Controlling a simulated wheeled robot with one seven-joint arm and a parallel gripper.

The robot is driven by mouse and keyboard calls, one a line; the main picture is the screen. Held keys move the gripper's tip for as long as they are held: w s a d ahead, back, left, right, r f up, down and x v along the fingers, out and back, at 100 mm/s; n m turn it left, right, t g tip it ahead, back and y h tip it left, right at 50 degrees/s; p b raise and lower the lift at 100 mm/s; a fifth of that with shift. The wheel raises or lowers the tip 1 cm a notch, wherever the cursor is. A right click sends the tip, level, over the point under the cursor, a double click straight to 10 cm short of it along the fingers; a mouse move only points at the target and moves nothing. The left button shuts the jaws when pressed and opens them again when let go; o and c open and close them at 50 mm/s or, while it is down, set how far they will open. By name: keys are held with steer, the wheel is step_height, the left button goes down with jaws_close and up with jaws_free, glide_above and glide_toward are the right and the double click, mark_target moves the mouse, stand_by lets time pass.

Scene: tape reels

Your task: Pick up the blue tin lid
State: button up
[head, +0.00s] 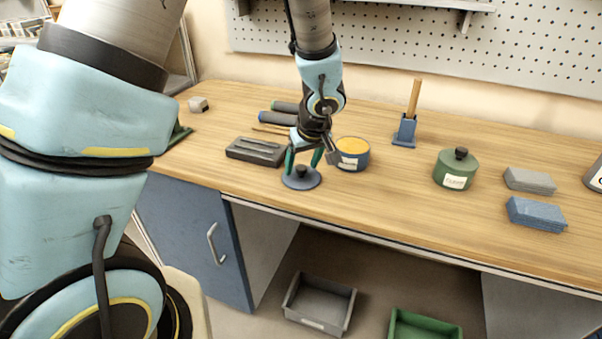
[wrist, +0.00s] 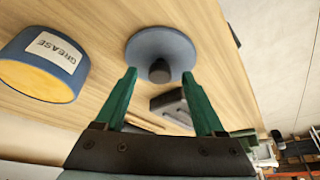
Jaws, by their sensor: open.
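The blue tin lid (head: 301,181) is a round blue-grey disc with a dark knob, lying on the workbench near its front edge. In the wrist view the lid (wrist: 160,45) is ahead of the fingertips, its knob between the lines of the two fingers. My gripper (head: 304,160) has green fingers and is just above the lid; in the wrist view (wrist: 160,80) its fingers are apart with nothing between them. The open blue tin (head: 352,160), with yellow-orange contents, stands just right of the lid; the wrist view shows its GREASE label (wrist: 55,53).
A dark tray (head: 256,152) lies left of the gripper, with dark cylindrical handles (head: 280,118) behind. A lidded green tin (head: 455,170), a blue holder (head: 404,132) with a wooden stick, and grey (head: 530,181) and blue blocks (head: 536,215) stand to the right. Clear wood lies between.

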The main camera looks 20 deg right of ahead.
steer(key=shift+w+f, duration=0.1)
steer(key=shift+f, duration=0.15)
steer(key=shift+c, duration=0.2)
jaws_close()
stand_by(0.3)
